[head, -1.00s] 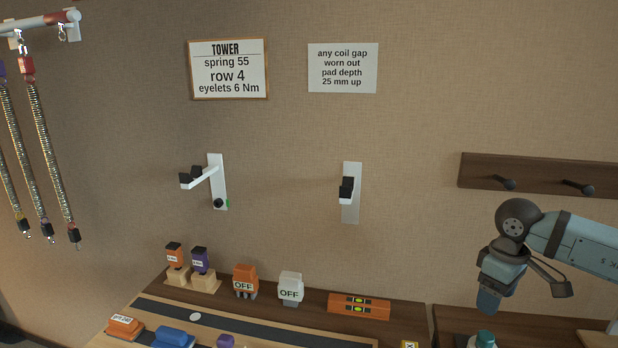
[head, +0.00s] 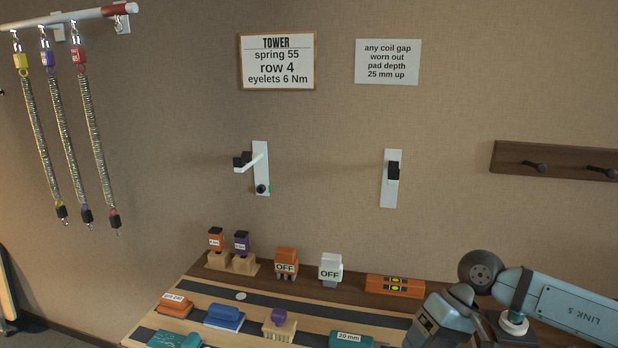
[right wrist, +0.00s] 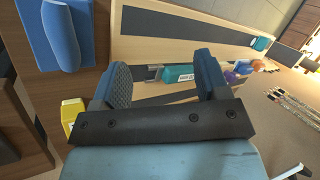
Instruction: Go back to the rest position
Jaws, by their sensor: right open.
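My right arm comes in from the right in the head view, bent over the right end of the bench. Its wrist is at the bottom edge, and the fingers are hidden there. In the right wrist view my right gripper (right wrist: 161,66) is open, its two padded fingers apart with nothing held between them. A teal block (right wrist: 180,74) shows beyond the fingers, apart from them. My left gripper is not in view.
The bench (head: 204,289) carries orange and white OFF blocks (head: 331,270), an orange level (head: 395,286), a blue block (head: 223,317) and a teal 20 mm block (head: 352,341). Springs (head: 66,150) hang at left. Two wall brackets (head: 391,190) and a peg rail (head: 570,163) stick out.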

